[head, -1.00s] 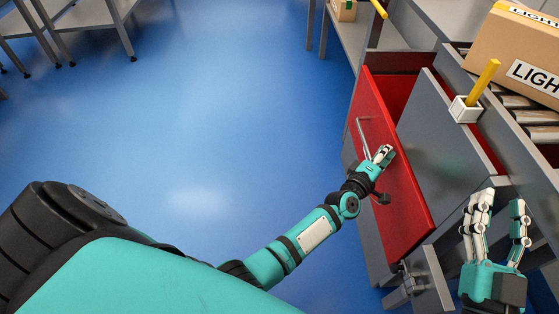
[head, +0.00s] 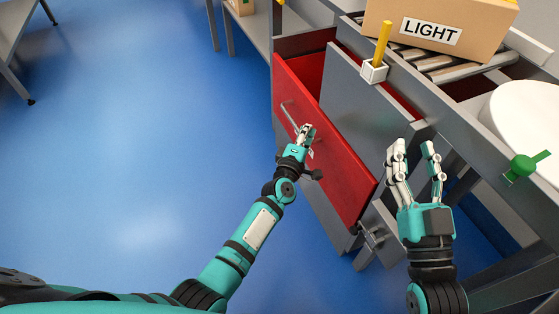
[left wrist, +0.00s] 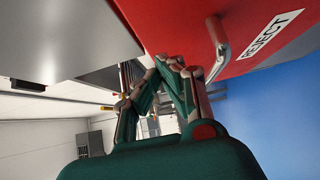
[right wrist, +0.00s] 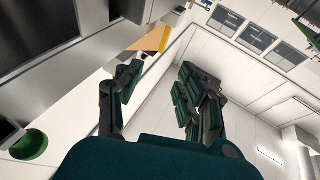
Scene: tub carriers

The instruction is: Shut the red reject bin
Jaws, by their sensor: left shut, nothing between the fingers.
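The red reject bin (head: 325,145) stands open, its front panel tilted out from the grey bench and its red inside showing at the top. It carries a metal bar handle (head: 289,117). In the left wrist view the handle (left wrist: 217,47) and a white REJECT label (left wrist: 270,37) show on the red face. My left gripper (head: 307,131) is shut and empty at the outside of the red front, beside the handle; I cannot tell whether it touches. My right gripper (head: 412,148) is open and empty, to the right of the bin, near the bench side.
A cardboard box marked LIGHT (head: 435,30) sits on the rollers (head: 470,66) above. A yellow post in a white holder (head: 374,71) stands on the bench edge. A green knob (head: 522,166) and a white round surface (head: 525,115) are at right. Blue floor (head: 130,150) is clear at left.

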